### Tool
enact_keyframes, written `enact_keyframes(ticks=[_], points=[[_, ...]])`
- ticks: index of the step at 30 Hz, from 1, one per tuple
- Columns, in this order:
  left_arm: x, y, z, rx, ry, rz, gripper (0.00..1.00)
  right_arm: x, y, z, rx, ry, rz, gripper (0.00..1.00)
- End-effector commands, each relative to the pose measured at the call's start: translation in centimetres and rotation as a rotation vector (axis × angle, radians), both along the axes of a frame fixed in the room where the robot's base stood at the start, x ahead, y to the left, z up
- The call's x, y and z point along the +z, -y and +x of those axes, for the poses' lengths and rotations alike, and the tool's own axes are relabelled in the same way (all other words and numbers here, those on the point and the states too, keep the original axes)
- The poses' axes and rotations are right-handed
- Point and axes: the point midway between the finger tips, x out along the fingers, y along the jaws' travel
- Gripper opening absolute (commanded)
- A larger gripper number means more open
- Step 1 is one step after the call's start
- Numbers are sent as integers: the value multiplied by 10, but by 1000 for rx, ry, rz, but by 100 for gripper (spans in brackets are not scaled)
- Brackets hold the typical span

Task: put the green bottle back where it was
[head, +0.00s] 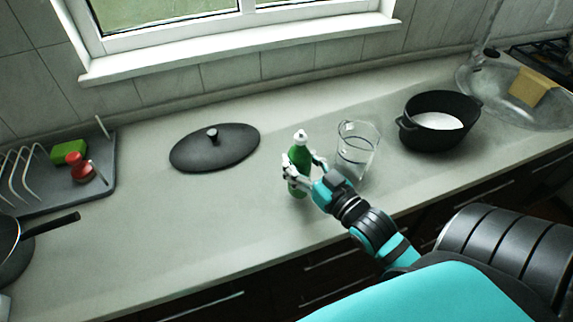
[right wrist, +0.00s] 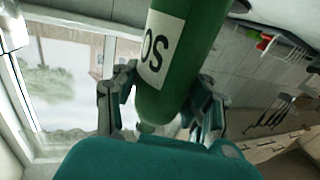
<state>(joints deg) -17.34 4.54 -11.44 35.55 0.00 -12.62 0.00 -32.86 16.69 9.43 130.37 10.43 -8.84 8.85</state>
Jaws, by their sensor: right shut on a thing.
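The green bottle (head: 299,184) with a white cap is on the right side of the counter's middle, left of the glass jug, and looks upright. My right gripper (head: 302,166) is shut on its body, one finger on each side. In the right wrist view the bottle (right wrist: 185,45) is large between the fingers of my right gripper (right wrist: 163,92), with part of a white label with dark letters showing. Whether its base touches the counter is hard to tell. My left gripper is not in view.
The glass jug (head: 357,158) stands close on the right. Beyond it is a black pot (head: 411,139) with white contents, near the sink (head: 482,83). A black lid (head: 232,145) lies left of the bottle. A dish rack (head: 104,171) and a pan (head: 12,258) are far left.

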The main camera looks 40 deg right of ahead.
Motion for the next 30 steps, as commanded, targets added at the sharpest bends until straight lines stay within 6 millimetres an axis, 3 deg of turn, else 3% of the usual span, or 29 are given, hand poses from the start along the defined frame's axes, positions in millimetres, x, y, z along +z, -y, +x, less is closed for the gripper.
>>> enact_keyframes(ticks=[6,15,26,27,30], points=[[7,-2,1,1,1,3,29,-1,-17,23,0,3,0,0],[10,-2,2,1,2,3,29,-36,-18,24,0,-1,-1,0],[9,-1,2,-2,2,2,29,-40,-18,24,1,2,-1,0],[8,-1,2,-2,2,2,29,-41,-18,24,1,-1,-1,44],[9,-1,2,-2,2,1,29,-41,-18,23,1,-1,-1,58]])
